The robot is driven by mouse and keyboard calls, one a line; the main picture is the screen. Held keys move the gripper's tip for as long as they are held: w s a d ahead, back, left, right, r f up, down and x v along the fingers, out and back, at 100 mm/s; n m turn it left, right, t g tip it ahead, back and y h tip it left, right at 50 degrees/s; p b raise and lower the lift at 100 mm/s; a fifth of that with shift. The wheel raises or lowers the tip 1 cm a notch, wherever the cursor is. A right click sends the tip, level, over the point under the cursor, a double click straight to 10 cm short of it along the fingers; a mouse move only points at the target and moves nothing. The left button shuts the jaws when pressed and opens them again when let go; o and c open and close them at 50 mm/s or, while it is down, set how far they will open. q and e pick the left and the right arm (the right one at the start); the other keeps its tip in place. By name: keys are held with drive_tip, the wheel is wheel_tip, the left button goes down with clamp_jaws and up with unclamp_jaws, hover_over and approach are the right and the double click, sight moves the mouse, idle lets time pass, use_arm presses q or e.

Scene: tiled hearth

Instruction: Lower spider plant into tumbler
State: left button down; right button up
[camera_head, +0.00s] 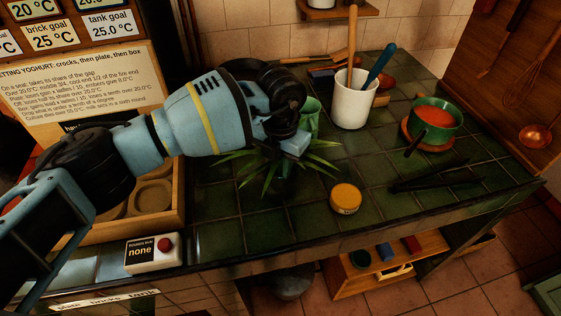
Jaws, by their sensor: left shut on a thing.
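The spider plant (256,165) shows as thin pointed green leaves spreading out on both sides below my left gripper. My left gripper (293,146) is shut on the spider plant from above, over the green tiled top. The gripper and leaves hide the plant's middle. A dark green shape shows below the leaves against the tiles; I cannot tell whether it is the plant's lower part or a glass. A light green vessel (312,116), perhaps the tumbler, stands just behind the gripper, partly hidden by it. My right gripper is not in view.
A white crock (352,100) with a wooden spoon and a blue-handled tool stands behind right. A yellow-lidded jar (346,198) sits in front right. A green pot (434,118) of red food and dark tongs (432,178) are farther right. A wooden box (172,212) stands left.

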use_arm(q)
drive_tip(key=shift+f, duration=0.4)
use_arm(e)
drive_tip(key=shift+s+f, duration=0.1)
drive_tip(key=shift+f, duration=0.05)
use_arm(q)
drive_tip(key=c, duration=1.2)
unclamp_jaws()
wheel_tip(320, 180, up, 3)
drive_tip(key=shift+r, duration=0.1)
wheel_tip(320, 180, up, 4)
drive_tip(key=shift+f, duration=0.25)
drive_tip(key=shift+r, duration=0.6)
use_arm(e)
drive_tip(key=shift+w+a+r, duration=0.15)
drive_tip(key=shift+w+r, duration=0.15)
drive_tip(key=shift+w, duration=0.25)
